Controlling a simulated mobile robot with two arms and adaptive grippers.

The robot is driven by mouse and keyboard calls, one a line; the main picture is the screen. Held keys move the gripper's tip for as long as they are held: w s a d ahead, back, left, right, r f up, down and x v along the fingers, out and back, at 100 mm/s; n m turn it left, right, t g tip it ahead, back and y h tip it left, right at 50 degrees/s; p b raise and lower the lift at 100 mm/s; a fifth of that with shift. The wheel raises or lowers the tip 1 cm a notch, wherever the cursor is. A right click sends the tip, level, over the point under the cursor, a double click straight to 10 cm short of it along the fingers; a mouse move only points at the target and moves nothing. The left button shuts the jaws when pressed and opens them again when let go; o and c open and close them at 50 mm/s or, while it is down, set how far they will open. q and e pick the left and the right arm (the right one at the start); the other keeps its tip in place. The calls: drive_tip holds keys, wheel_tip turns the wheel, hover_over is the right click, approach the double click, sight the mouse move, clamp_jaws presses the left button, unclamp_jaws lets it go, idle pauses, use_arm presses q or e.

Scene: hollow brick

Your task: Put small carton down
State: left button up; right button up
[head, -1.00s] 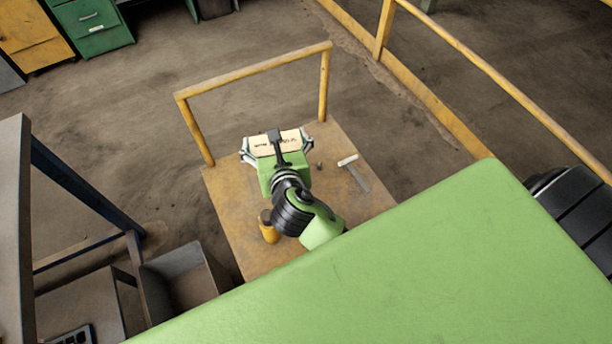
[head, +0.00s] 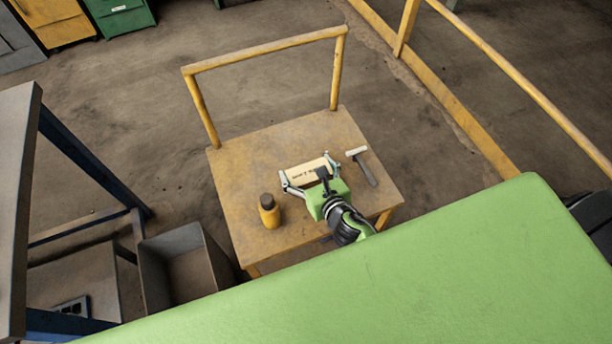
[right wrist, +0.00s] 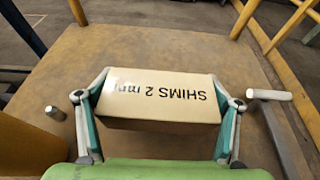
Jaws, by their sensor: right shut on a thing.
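The small carton (head: 305,172) is a pale cream box with dark lettering. In the right wrist view the carton (right wrist: 155,95) reads "SHIMS 2 mm", upside down. My right gripper (head: 308,174) is shut on it, one finger at each end. The carton is level over the wooden top of a yellow-railed cart (head: 240,180), between a bottle and a hammer. I cannot tell whether its underside touches the top. My left gripper is not in view.
A yellow bottle with a dark cap (head: 269,212) stands left of the gripper. A hammer (head: 361,164) lies close on the right. The cart's rail (head: 265,63) rises at its far edge. The top is bare between carton and rail. A grey bin (head: 180,270) is at lower left.

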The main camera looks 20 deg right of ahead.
sight(306, 175)
drive_tip(key=shift+f+b, duration=0.45)
drive_tip(key=shift+f, duration=0.9)
drive_tip(key=shift+f, duration=0.2)
drive_tip(key=o, duration=1.4)
